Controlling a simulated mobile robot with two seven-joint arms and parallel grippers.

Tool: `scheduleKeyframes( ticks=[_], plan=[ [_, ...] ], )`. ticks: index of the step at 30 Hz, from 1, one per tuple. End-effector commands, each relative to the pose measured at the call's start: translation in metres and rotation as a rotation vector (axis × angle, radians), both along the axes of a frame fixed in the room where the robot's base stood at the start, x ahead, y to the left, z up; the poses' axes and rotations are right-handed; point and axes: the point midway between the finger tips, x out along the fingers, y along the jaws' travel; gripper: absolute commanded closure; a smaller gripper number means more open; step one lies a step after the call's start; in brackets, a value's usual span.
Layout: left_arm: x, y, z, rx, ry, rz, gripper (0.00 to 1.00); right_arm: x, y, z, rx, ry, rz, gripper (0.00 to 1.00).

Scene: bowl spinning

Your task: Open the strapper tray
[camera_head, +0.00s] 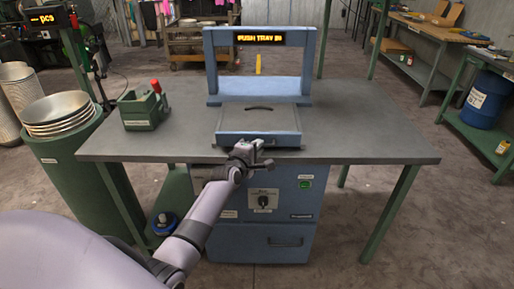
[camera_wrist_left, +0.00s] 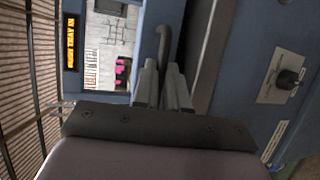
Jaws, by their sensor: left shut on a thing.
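The strapper (camera_head: 214,65) is a blue frame on the grey table, and its display (camera_head: 259,38) reads "PUSH TRAY IN". Its tray (camera_head: 258,120) lies in front of the frame, with its front panel near the table's front edge. My left gripper (camera_head: 262,158) is at the middle of that front panel. In the left wrist view the fingers (camera_wrist_left: 164,75) are shut around the lower part of the dark curved tray handle (camera_wrist_left: 163,40). The gripper partly hides the handle. My right gripper is not in view.
A green box (camera_head: 143,110) stands on the table's left part. A green drum with stacked bowls (camera_head: 58,110) stands left of the table (camera_head: 360,130). The table's right side is clear. A blue cabinet (camera_head: 265,245) is under the tray.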

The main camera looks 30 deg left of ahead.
Motion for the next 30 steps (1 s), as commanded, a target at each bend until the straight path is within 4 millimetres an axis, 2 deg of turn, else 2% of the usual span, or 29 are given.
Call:
scheduleKeyframes(
  ticks=[11, 12, 14, 24, 30],
  plan=[
    [0.000, 0.001, 0.000, 0.000, -0.001, 0.001, 1.00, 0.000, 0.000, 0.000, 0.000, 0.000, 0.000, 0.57],
    [0.000, 0.001, 0.000, 0.000, -0.001, 0.001, 0.78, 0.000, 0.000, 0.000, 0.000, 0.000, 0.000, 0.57],
    [0.000, 0.001, 0.000, 0.000, -0.001, 0.001, 0.62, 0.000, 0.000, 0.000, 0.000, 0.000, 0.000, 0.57],
    [-0.001, 0.000, 0.001, 0.000, -0.001, 0.000, 0.62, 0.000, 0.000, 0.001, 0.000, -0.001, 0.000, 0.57],
    [-0.016, -0.003, 0.003, 0.000, 0.001, -0.001, 0.62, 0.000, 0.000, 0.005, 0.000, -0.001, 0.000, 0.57]
  ],
)
